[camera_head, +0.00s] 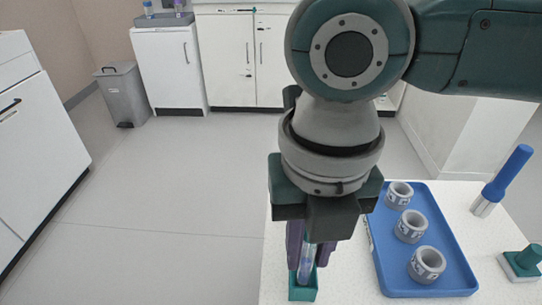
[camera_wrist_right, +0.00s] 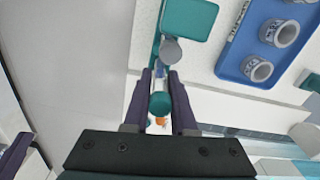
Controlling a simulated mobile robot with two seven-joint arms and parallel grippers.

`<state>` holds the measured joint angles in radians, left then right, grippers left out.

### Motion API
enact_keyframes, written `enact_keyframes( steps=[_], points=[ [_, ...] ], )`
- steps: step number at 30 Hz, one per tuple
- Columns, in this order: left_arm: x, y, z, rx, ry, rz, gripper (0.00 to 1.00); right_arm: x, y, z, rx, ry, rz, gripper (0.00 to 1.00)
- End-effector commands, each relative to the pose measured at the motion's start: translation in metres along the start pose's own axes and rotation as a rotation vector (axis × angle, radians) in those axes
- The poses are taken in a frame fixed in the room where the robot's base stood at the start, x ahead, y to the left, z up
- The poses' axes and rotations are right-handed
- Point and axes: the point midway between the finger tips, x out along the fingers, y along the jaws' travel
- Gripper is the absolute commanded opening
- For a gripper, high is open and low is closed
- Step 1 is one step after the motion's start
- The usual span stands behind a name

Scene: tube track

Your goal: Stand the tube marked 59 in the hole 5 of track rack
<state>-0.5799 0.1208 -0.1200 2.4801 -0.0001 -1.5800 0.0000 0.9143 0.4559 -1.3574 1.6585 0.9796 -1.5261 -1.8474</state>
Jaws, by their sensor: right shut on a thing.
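My right gripper (camera_head: 306,265) points down at the front left of the white table. It is shut on a slim clear tube (camera_head: 306,262) with bluish colour, held upright between purple fingers. In the right wrist view a teal round cap (camera_wrist_right: 160,105) sits between the fingers. A teal holder (camera_head: 303,292), perhaps part of the track rack, stands directly below the tube. I cannot tell whether the tube's lower end is inside it. The number 59 and the hole numbers cannot be read. A purple finger-like piece (camera_wrist_right: 15,157) at the wrist view's lower left may be my left gripper.
A blue tray (camera_head: 383,265) with three grey marked rings lies to the right. A blue-handled tool (camera_head: 508,174) and a teal-topped block (camera_head: 524,260) stand beyond it. The wrist view shows a teal block (camera_wrist_right: 188,18) and grey round piece (camera_wrist_right: 171,52) beside the tray.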

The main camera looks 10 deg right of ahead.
Motion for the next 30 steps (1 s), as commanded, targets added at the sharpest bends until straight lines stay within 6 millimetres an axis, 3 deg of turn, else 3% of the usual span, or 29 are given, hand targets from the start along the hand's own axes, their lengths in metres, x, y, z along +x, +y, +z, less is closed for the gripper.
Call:
enact_keyframes(
  steps=[19, 20, 28, 30],
  points=[
    [0.004, -0.001, 0.001, 0.003, 0.0, -0.003, 0.0, 0.012, 0.0, -0.001, -0.001, 0.001, 0.0, 0.0],
    [0.004, -0.001, 0.001, 0.003, 0.0, -0.002, 0.0, 0.012, 0.0, -0.001, -0.001, 0.001, 0.0, 0.25],
    [0.004, 0.001, 0.001, -0.003, 0.001, 0.002, 0.0, 0.012, 0.0, -0.001, 0.0, 0.0, 0.0, 0.56],
    [0.004, 0.001, 0.001, -0.005, 0.001, 0.004, 0.0, 0.012, 0.0, -0.001, 0.0, 0.0, 0.0, 0.59]
  ],
)
